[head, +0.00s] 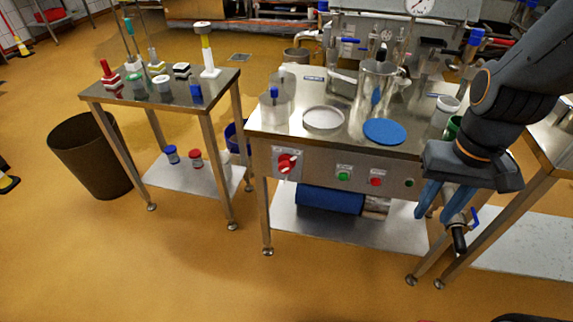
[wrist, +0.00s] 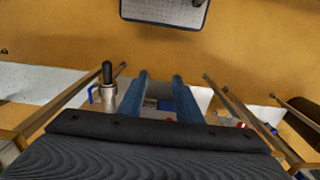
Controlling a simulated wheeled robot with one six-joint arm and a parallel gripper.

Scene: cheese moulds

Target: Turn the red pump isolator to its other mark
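The red pump isolator (head: 286,163) is a red rotary knob on a pale plate, at the left end of the front panel of the middle steel table. It is too small in the head view to tell which mark it points to. My gripper (head: 433,217) hangs at the right end of that table, pointing down, well to the right of the isolator and lower than it. Its two blue fingers stand apart with nothing between them, as the wrist view also shows (wrist: 159,76). I cannot make out the isolator for certain in the wrist view.
A green button (head: 344,176) and a red button (head: 376,181) sit right of the isolator. A black-handled valve (head: 459,238) is close beside my gripper. A left table (head: 130,99) holds small items. Open floor (head: 330,285) lies in front.

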